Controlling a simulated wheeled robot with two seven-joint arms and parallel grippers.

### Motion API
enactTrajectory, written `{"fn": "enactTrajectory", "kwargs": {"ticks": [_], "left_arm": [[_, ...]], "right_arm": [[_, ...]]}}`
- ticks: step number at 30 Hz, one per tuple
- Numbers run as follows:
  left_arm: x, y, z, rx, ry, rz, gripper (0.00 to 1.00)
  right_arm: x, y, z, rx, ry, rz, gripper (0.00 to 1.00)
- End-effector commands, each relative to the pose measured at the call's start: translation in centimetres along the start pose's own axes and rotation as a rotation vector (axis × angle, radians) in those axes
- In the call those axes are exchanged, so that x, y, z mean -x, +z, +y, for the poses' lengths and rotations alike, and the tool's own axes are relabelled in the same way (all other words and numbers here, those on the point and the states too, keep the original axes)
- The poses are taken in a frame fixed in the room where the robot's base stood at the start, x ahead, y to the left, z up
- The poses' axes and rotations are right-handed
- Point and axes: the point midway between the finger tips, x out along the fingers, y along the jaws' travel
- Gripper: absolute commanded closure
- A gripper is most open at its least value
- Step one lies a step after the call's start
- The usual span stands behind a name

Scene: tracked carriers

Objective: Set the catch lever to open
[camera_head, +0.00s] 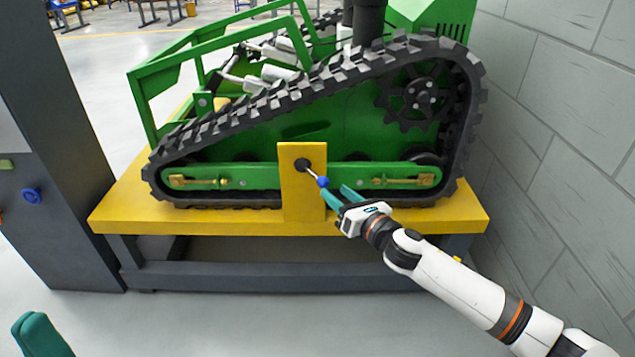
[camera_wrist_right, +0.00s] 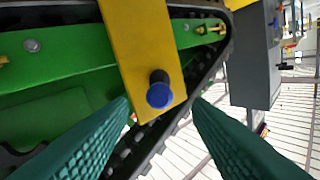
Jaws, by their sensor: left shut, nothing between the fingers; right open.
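The catch lever (camera_head: 313,174) is a thin rod with a blue ball knob on a black pivot. It sticks out from a yellow plate (camera_head: 292,200) and slants down to the right in the head view. My right gripper (camera_head: 341,195) is open, its green fingertips just below and right of the knob. In the right wrist view the blue knob (camera_wrist_right: 159,95) sits between and beyond the open fingers (camera_wrist_right: 163,108), with nothing gripped. My left gripper (camera_head: 34,322) shows only partly at the lower left, shut and far from the lever.
The plate is on the front of a green tracked carrier (camera_head: 330,130) with a black track, standing on a yellow-topped bench (camera_head: 130,208). A grey block wall (camera_head: 560,120) closes the right side. A dark cabinet (camera_head: 60,150) with a blue knob stands at left.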

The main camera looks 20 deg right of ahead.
Motion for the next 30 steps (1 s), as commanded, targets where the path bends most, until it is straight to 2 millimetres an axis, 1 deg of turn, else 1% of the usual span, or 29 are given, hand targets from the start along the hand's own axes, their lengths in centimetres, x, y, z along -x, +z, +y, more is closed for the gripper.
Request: {"fn": "enactTrajectory", "kwargs": {"ticks": [1, 6, 9, 12, 17, 24, 25, 26, 30], "left_arm": [[0.5, -0.1, 0.0, 0.000, 0.000, 0.001, 1.00], [1.3, -0.3, 0.0, 0.000, 0.000, 0.002, 1.00], [1.6, -0.4, 0.0, 0.000, -0.001, 0.002, 1.00], [1.8, -0.5, 0.0, 0.000, -0.001, 0.001, 1.00], [1.9, -0.5, 0.0, 0.000, -0.002, 0.000, 1.00], [1.8, -0.5, 0.0, 0.000, -0.002, 0.000, 1.00], [1.8, -0.5, 0.0, 0.000, -0.003, -0.001, 1.00], [1.8, -0.5, 0.0, 0.000, -0.003, -0.001, 1.00], [1.8, -0.5, 0.0, 0.000, -0.003, -0.002, 1.00]], "right_arm": [[-1.3, 0.1, 0.0, -0.001, -0.001, 0.004, 0.55], [-4.6, 0.2, 0.1, -0.003, 0.000, 0.002, 0.55], [-6.1, 0.2, 0.0, -0.003, 0.000, 0.001, 0.55], [-7.2, 0.2, 0.1, -0.003, 0.001, 0.000, 0.55], [-8.0, 0.1, 0.1, -0.002, 0.001, -0.001, 0.55], [-8.1, 0.1, 0.0, -0.003, 0.001, -0.001, 0.55], [-8.1, 0.1, 0.0, -0.003, 0.001, -0.001, 0.56], [-8.1, 0.1, 0.0, -0.003, 0.001, -0.001, 0.61], [-8.0, 0.1, 0.0, -0.003, 0.001, -0.001, 0.84]]}}
